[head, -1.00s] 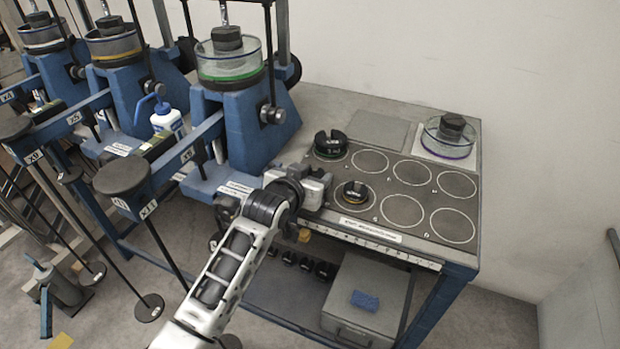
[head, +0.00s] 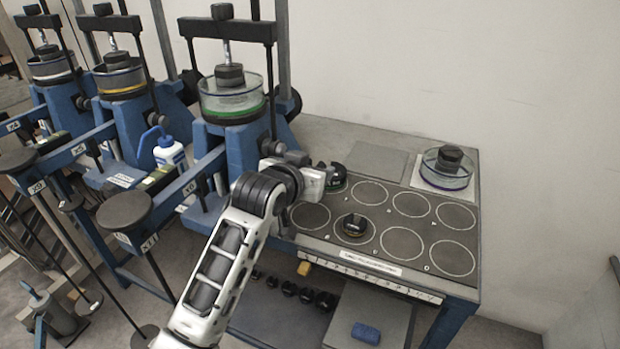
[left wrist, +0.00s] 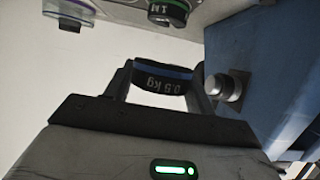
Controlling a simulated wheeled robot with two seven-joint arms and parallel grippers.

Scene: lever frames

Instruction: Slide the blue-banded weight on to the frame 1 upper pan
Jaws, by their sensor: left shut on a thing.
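A black weight with a blue band, marked 0.5 kg, shows in the left wrist view (left wrist: 162,80). My left gripper (left wrist: 164,72) is shut on it, one finger on each side. My right gripper is not in view.
A clear dish (head: 447,170) stands at the back right. A white-and-blue bottle (head: 169,152) stands between frames.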

